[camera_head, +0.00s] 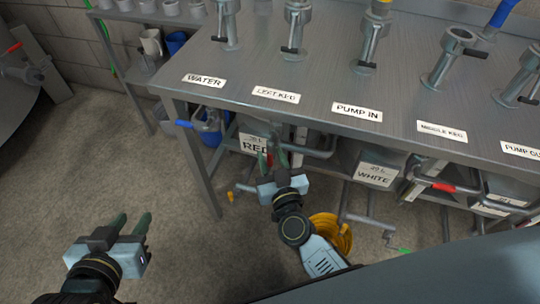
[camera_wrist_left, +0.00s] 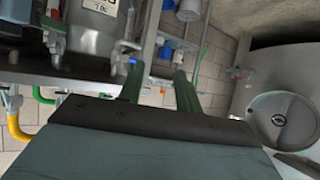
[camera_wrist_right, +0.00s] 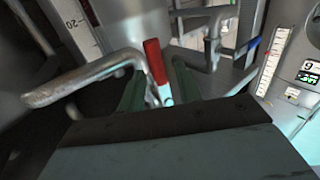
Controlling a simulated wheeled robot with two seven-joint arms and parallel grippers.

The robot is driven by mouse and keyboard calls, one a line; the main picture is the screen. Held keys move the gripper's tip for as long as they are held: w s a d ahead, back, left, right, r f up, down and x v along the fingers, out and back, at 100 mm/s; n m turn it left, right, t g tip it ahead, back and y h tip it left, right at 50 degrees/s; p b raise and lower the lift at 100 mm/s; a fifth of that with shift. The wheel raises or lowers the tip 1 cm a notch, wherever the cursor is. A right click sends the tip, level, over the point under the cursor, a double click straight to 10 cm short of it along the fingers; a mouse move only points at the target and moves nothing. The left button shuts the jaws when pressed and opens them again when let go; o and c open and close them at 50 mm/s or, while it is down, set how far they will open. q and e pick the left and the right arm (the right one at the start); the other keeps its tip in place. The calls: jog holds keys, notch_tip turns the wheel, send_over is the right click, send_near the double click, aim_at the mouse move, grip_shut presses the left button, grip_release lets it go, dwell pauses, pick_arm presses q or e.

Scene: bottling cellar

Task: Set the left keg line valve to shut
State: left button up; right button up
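The LEFT KEG label (camera_head: 276,95) is on the front of the steel table. Below it, a valve with a red lever sits on a grey pipe, largely hidden by my right gripper (camera_head: 274,163) in the head view. In the right wrist view the red lever (camera_wrist_right: 154,62) stands steeply across the end of the bent pipe (camera_wrist_right: 85,78). My right gripper is open, its green fingers on either side of the lever; I cannot tell whether they touch it. My left gripper (camera_head: 129,224) is open and empty, low over the floor at the left.
A blue lever (camera_head: 183,124) is on the pipe under the WATER label (camera_head: 204,80). Another red lever (camera_head: 443,187) is under the MIDDLE KEG label (camera_head: 442,130). Kegs marked RED and WHITE (camera_head: 376,174) stand under the table. A yellow hose coil (camera_head: 338,232) lies beside my right arm. Floor at left is clear.

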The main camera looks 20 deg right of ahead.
jog(key=shift+w, duration=0.8)
grip_shut()
